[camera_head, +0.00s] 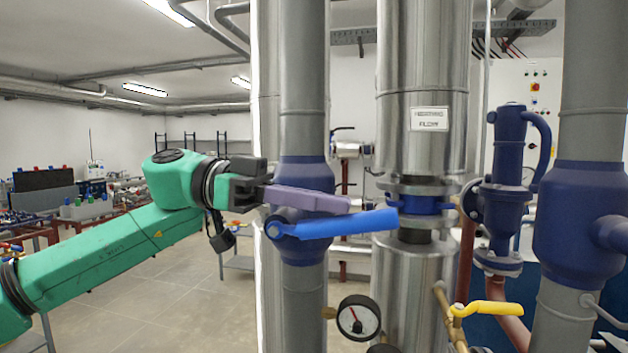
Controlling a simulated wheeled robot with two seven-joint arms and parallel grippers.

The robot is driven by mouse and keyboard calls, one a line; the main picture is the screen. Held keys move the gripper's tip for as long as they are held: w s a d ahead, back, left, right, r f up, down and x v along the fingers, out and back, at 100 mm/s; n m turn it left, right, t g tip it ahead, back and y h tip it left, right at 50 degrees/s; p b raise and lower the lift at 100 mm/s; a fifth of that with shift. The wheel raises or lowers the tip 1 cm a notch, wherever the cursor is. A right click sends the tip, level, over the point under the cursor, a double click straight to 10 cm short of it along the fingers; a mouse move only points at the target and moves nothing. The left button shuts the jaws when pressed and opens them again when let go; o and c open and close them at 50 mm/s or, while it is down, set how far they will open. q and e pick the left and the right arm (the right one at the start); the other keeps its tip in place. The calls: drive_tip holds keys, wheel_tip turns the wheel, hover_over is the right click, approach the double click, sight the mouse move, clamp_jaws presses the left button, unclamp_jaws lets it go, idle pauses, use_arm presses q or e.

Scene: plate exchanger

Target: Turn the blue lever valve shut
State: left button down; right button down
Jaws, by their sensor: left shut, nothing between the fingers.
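The bright blue lever (345,222) is mounted on the dark blue valve body (303,172) of a grey vertical pipe. The lever points right, nearly level and tipped slightly up, so it lies crosswise to the pipe. My left gripper (338,203) comes in from the left, with its long purple-grey fingers shut and empty. The fingers lie just above the lever and roughly along it, in front of the valve body. I cannot tell whether they touch the lever. My right gripper is not in view.
A pressure gauge (358,317) and a yellow lever (486,309) sit below and to the right. Thick metal pipes (424,90) stand close behind and right of the valve. Another grey pipe (592,90) stands at the far right. Open floor (180,310) lies at the left.

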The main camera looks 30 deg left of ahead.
use_arm(q)
drive_tip(key=shift+w+d+f+p, duration=0.1)
drive_tip(key=shift+d+f+p, duration=0.25)
drive_tip(key=shift+f, duration=0.4)
drive_tip(key=shift+w+d, duration=0.1)
drive_tip(key=shift+w, duration=0.05)
